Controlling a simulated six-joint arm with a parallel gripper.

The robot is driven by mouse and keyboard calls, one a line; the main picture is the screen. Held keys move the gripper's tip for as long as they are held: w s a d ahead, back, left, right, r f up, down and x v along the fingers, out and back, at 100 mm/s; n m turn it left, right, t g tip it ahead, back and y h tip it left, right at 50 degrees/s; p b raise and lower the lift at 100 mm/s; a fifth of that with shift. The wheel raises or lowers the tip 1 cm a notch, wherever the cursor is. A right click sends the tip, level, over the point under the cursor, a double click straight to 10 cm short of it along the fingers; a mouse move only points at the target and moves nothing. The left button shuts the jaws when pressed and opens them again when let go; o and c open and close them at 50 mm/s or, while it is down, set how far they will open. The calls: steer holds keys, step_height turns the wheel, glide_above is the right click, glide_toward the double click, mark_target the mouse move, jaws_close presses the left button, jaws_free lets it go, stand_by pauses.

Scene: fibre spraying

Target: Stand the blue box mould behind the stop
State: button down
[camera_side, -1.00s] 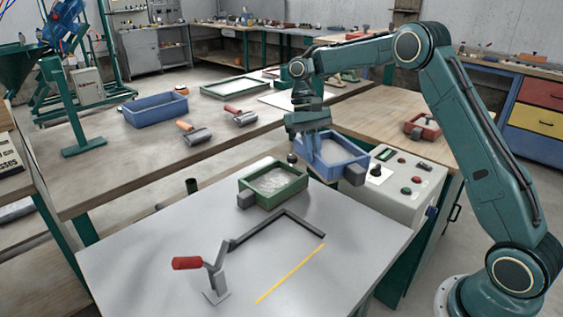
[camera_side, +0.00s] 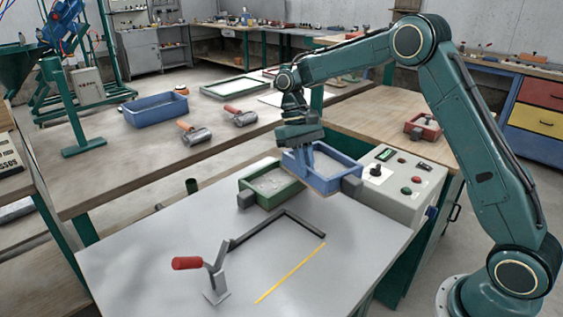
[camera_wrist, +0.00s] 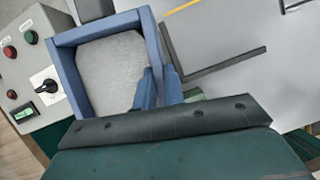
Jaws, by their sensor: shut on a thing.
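The blue box mould (camera_side: 335,174) is an open blue frame with a grey inside, and a grey block on its near side. My gripper (camera_side: 306,163) is shut on its left wall and seems to hold it above the grey table. In the wrist view the mould (camera_wrist: 67,75) fills the left middle, with my gripper (camera_wrist: 160,88) on its right wall. The stop (camera_side: 285,222), a dark angled bar, lies on the table nearer the side camera than the mould. It also shows in the wrist view (camera_wrist: 212,67). The mould's underside is hidden.
A green box mould (camera_side: 270,187) stands just left of the blue one. A control box (camera_side: 405,185) is close on the right. A red-handled clamp (camera_side: 215,272) and a yellow line (camera_side: 290,273) are on the table (camera_side: 140,275). The table's front left is clear.

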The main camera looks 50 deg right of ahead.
steer(key=shift+s+a+f+n+h, duration=0.3)
steer(key=shift+s+a+f+n, duration=0.25)
steer(key=shift+s+a, duration=0.2)
steer(key=shift+s+a+f+n+h, duration=0.3)
steer(key=shift+s+a+f+n, duration=0.2)
steer(key=shift+s+a, duration=0.2)
steer(key=w+a+n+t+h, duration=0.2)
steer(key=w+a+n, duration=0.3)
steer(key=a+n, duration=0.5)
steer(key=w+a+n+t+h, duration=0.2)
steer(key=w+a+n+t, duration=0.2)
steer(key=a+n, duration=0.7)
steer(key=shift+w+f+n, duration=0.15)
steer(key=shift+w+n, duration=0.5)
steer(key=shift+w, duration=0.5)
steer(key=shift+f, duration=0.2)
